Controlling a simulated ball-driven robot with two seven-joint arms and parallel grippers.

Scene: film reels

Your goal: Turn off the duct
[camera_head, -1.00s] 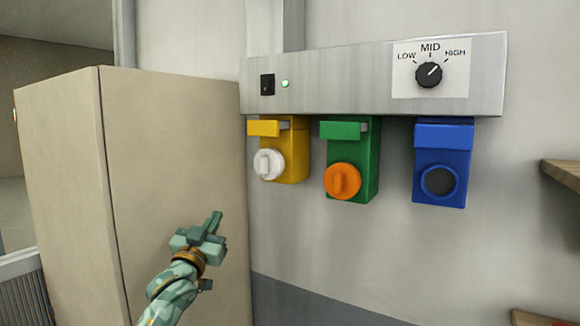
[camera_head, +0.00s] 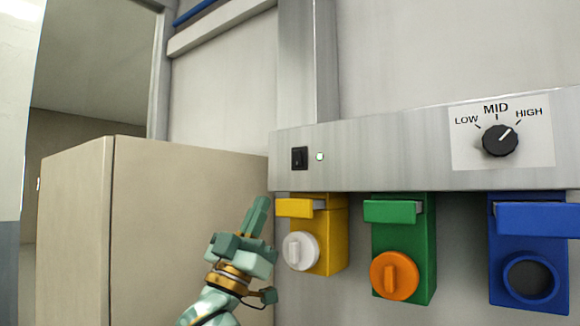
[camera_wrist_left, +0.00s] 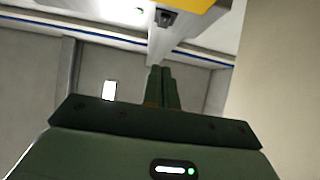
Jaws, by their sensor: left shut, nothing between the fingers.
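The duct is a long brushed-metal panel (camera_head: 400,150) on the wall at the right of the head view. A black rocker switch (camera_head: 299,158) sits at its left end, beside a small pale-green light (camera_head: 319,157) that looks lit. A black dial (camera_head: 500,140) marked LOW, MID, HIGH is at the right, its white mark towards HIGH. My left gripper (camera_head: 262,203) is below and left of the switch, fingers together and pointing up, empty and apart from the panel. Its closed fingers show in the left wrist view (camera_wrist_left: 161,72). My right gripper is out of view.
Below the panel hang a yellow box (camera_head: 332,235) with a white knob, a green box (camera_head: 420,250) with an orange knob, and a blue box (camera_head: 560,260) with a round dark opening. A beige cabinet (camera_head: 190,230) stands at the left, behind my gripper.

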